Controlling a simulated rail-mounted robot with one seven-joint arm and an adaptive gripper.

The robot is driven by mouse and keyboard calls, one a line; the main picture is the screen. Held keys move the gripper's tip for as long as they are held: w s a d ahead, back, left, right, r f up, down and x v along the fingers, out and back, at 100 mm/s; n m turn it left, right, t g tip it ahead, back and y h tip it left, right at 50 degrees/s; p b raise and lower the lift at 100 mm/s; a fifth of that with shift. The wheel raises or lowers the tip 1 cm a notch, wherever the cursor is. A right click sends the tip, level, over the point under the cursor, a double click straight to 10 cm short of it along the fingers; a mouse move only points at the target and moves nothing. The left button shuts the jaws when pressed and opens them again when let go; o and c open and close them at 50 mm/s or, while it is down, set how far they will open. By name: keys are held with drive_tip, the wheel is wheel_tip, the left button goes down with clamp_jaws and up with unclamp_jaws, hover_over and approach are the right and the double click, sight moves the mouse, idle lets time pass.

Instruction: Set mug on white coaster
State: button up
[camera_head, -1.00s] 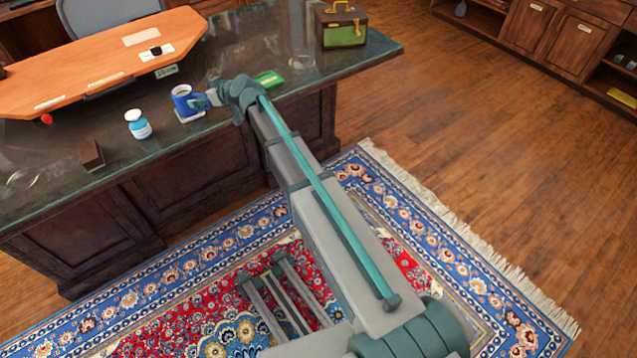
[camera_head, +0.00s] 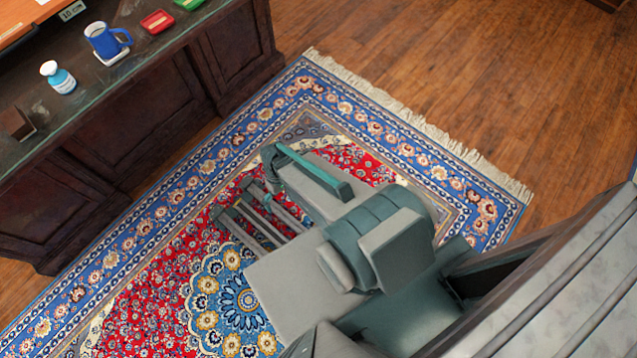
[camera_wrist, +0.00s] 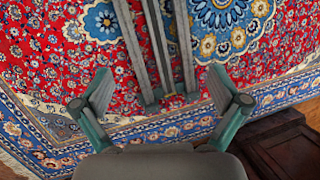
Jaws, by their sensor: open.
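The blue mug (camera_head: 105,40) stands upright on the white coaster (camera_head: 112,57) near the front edge of the dark desk, in the head view. Its handle points right. The coaster shows as a white edge under the mug. My gripper (camera_wrist: 160,103) shows in the wrist view with its two fingers spread wide and nothing between them. It is over the patterned rug, well away from the desk. The mug and coaster are not in the wrist view.
On the desk (camera_head: 75,125), a white and blue bottle (camera_head: 60,78) stands left of the mug. A red tray (camera_head: 157,21) and a green tray (camera_head: 188,3) lie to its right. A brown block (camera_head: 16,124) is at the far left. The rug (camera_head: 150,265) is open floor.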

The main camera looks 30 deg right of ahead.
drive_tip(key=s+d+g+h, duration=0.1)
drive_tip(key=s+d+g, duration=0.1)
drive_tip(key=s, duration=0.6)
drive_tip(key=s+d+m+g+h, duration=0.1)
drive_tip(key=s+d, duration=0.1)
drive_tip(key=s, duration=0.7)
drive_tip(key=shift+d+f+m+g, duration=0.25)
drive_tip(key=shift+d+m+g, duration=0.05)
drive_tip(key=shift+g, duration=0.1)
